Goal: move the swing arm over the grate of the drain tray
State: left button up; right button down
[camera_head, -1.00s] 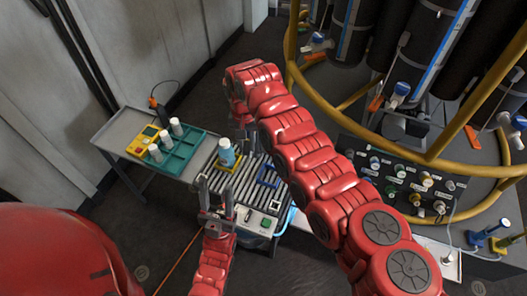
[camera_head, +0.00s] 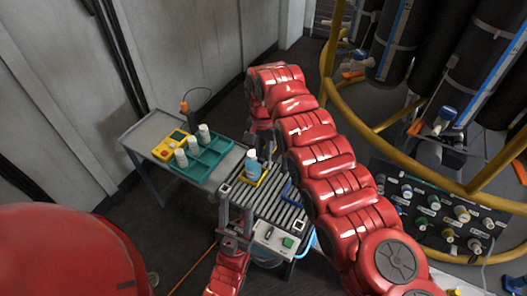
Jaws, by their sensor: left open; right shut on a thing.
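My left gripper (camera_head: 236,205) is open and empty at the near left corner of a slatted grey top (camera_head: 265,205), which looks like rollers or a grate. My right gripper (camera_head: 263,153) is mostly hidden behind my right arm, close to a blue bottle with a white cap (camera_head: 252,168). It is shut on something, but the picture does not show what. The bottle stands upright on a yellow holder (camera_head: 262,179) at the far edge of the slatted top. I cannot single out the swing arm or the drain tray with certainty.
A grey cart (camera_head: 152,132) at the left holds a teal tray (camera_head: 212,158) with white-capped bottles and a yellow device (camera_head: 166,150). A control box (camera_head: 275,238) fronts the slatted top. A yellow rail (camera_head: 345,120) and valve panel (camera_head: 430,215) stand at the right.

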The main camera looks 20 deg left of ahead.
jog(key=c, duration=0.7)
grip_release()
notch_tip(320, 180, up, 5)
jog(key=shift+a+r+b, duration=0.1)
jog(key=shift+r+b, duration=0.1)
jog(key=shift+b, duration=0.25)
jog(key=shift+r+p, duration=5.3)
jog(key=shift+r, duration=0.75)
jog(key=shift+f, duration=0.1)
